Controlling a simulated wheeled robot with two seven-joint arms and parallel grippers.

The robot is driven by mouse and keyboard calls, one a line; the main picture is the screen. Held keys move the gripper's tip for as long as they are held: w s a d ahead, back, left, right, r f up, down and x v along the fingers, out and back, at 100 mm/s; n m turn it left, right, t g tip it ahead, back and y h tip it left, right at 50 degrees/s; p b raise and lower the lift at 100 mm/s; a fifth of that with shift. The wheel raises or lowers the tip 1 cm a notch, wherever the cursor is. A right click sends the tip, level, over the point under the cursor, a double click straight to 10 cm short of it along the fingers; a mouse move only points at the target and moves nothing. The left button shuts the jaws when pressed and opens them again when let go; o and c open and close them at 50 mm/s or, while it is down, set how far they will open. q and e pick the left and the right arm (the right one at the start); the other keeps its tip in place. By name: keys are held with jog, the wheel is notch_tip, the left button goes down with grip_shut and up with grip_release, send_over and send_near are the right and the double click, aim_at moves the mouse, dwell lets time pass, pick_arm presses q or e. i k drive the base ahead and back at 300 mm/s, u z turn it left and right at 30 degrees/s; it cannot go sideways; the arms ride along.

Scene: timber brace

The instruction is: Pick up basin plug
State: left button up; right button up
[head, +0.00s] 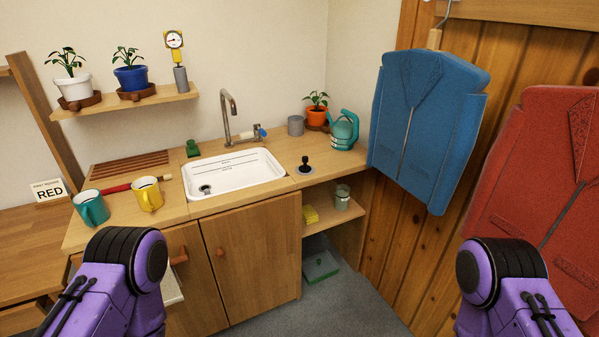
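What looks like the basin plug (305,166) stands on the wooden counter to the right of the sink. It has a black upright knob on a round dark and pale base. The white sink basin (250,172) is set into the counter, with a dark round drain (205,189) at its lower left. Purple and black links of both my arms show at the bottom left and bottom right. Neither gripper shows in the head view, so I cannot see whether they hold anything.
A tap (229,118) rises behind the sink. A teal mug (91,207) and yellow mug (147,194) stand on the left. A teal watering can (344,131) and grey cup (296,125) stand behind the plug. A blue jacket (425,125) hangs right of the counter.

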aim_at(304, 167)
jog(key=u, duration=1.9)
jog(key=i, duration=0.9)
jog(key=z, duration=2.75)
jog(key=i, duration=0.45)
jog(key=u, duration=0.05)
